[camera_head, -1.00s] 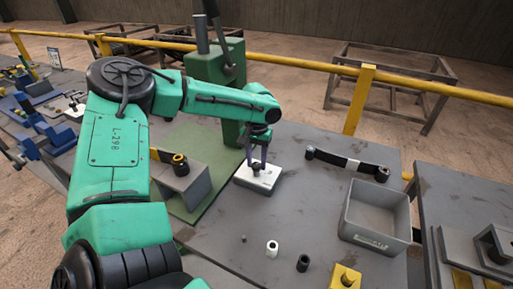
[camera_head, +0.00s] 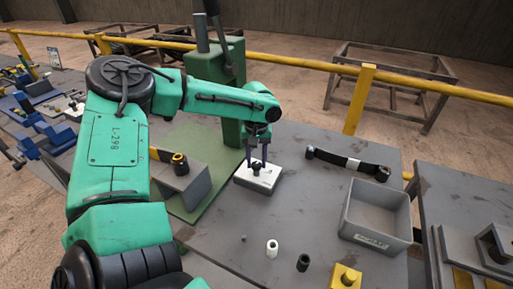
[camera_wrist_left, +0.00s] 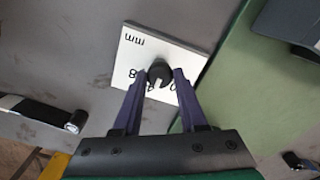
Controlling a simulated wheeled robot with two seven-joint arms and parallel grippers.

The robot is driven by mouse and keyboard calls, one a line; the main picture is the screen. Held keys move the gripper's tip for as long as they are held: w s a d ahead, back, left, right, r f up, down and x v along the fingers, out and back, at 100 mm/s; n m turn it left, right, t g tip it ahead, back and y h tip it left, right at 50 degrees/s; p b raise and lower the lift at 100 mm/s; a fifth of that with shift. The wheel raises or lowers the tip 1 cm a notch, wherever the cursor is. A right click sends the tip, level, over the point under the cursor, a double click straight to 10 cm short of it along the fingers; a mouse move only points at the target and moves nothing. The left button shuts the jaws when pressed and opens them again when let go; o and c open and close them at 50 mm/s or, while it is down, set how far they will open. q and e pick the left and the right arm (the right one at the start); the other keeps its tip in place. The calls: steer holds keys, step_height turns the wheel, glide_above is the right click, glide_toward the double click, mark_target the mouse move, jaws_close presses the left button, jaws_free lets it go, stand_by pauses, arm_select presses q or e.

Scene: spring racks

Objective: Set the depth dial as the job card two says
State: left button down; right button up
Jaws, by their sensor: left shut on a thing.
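The depth dial is a black knob (camera_head: 256,167) on a white plate (camera_head: 266,182) lying on the grey bench. In the left wrist view the dark round knob (camera_wrist_left: 159,73) has a pale pointer mark, and the white plate (camera_wrist_left: 135,55) carries "mm" and an 8, with other figures partly hidden. My left gripper (camera_head: 257,160) reaches down over the plate. Its two purple fingers (camera_wrist_left: 159,80) are shut on the knob from both sides. Job card two cannot be made out. My right gripper is out of view.
A green press (camera_head: 225,85) stands behind the plate. A black bar with a white band (camera_head: 347,163) and a grey bin (camera_head: 375,212) are to the right. A white bushing (camera_head: 272,248), a dark bushing (camera_head: 303,263) and a yellow block (camera_head: 345,277) stand in front.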

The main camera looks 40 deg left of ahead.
mark_target(257, 163)
arm_select(q)
steer(key=shift+c, duration=2.2)
jaws_free()
step_height(257, 163, up, 15)
steer(key=shift+f+b, duration=0.15)
steer(key=shift+b, duration=0.25)
